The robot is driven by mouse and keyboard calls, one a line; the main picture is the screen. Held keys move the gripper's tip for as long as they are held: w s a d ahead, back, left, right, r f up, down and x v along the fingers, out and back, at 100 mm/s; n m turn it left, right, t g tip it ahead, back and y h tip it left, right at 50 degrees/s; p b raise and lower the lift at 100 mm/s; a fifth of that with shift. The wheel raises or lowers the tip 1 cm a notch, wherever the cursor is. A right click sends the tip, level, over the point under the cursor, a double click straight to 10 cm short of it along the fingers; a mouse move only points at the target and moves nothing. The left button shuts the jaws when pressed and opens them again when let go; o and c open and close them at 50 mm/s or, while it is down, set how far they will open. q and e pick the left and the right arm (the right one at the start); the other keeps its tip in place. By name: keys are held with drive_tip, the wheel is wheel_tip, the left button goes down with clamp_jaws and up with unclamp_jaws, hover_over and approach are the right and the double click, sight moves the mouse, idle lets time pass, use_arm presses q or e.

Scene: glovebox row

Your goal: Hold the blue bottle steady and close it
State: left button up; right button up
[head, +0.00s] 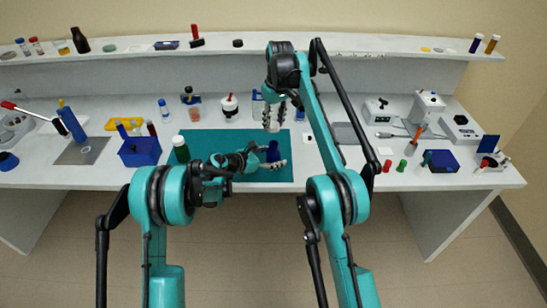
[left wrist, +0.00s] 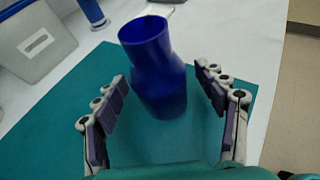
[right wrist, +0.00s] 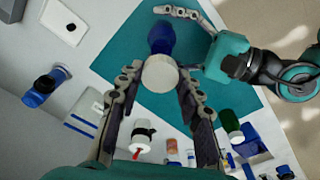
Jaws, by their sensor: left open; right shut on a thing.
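The blue bottle (head: 273,151) stands uncapped on the teal mat (head: 209,140); its open mouth shows in the left wrist view (left wrist: 158,75). My left gripper (head: 277,163) is low over the mat with its open fingers on both sides of the bottle. The left wrist view shows gaps between the bottle and both fingers. My right gripper (head: 271,127) points down above the bottle, shut on a white cap (right wrist: 160,73). In the right wrist view the cap hides part of the bottle (right wrist: 160,38) and of my left gripper's fingers.
A dark green bottle with a white cap (head: 181,149) stands at the mat's left edge, beside a blue rack (head: 140,151). A white bottle with a red tip (head: 229,106) stands behind the mat. Blue-capped containers (head: 257,100) stand behind my right gripper. The mat's right part is clear.

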use_arm(q)
drive_tip(key=shift+w+d+f, duration=0.1)
drive_tip(key=shift+w+d, duration=0.05)
drive_tip(key=shift+d, duration=0.1)
clamp_jaws()
use_arm(e)
drive_tip(key=shift+f, duration=2.5)
drive_tip(key=shift+f, duration=0.1)
drive_tip(key=shift+f, duration=0.75)
drive_tip(key=shift+f, duration=0.6)
